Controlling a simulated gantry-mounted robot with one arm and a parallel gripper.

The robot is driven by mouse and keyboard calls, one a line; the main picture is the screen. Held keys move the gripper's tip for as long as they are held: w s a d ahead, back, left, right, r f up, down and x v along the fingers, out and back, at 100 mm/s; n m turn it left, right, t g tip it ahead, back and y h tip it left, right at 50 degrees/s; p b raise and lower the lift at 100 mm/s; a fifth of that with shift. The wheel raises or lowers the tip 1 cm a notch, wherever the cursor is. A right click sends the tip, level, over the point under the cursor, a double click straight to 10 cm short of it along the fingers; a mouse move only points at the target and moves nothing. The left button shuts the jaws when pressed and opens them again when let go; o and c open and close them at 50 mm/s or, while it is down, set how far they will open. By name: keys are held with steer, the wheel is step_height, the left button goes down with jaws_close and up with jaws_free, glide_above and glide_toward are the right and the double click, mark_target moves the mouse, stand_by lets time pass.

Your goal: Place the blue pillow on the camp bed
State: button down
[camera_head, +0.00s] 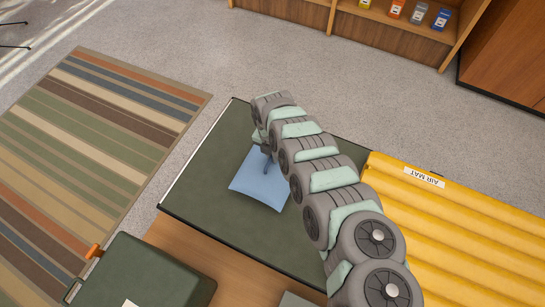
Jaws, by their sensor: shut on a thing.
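The blue pillow (259,184) is under the end of my arm, over the dark green camp bed (196,196). My gripper (267,166) is shut on the pillow near its upper right part. My arm hides that side of the pillow and the right part of the bed. I cannot tell whether the pillow touches the bed surface or is held a little above it.
A yellow air mat (455,235) lies right of the camp bed. A dark green case (140,275) with an orange part stands at the lower left on a wooden surface (225,262). A striped rug (90,140) lies left. Shelves with small packets (395,9) stand at the back.

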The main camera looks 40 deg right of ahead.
steer(key=shift+d+f, duration=0.1)
steer(key=shift+d, duration=0.05)
steer(key=shift+f, duration=0.1)
steer(key=shift+f, duration=0.15)
steer(key=c, duration=1.5)
jaws_free()
step_height(320, 180, up, 12)
steer(key=p, duration=0.3)
steer(key=shift+w+a+r+p, duration=0.2)
steer(key=shift+w+p, duration=0.15)
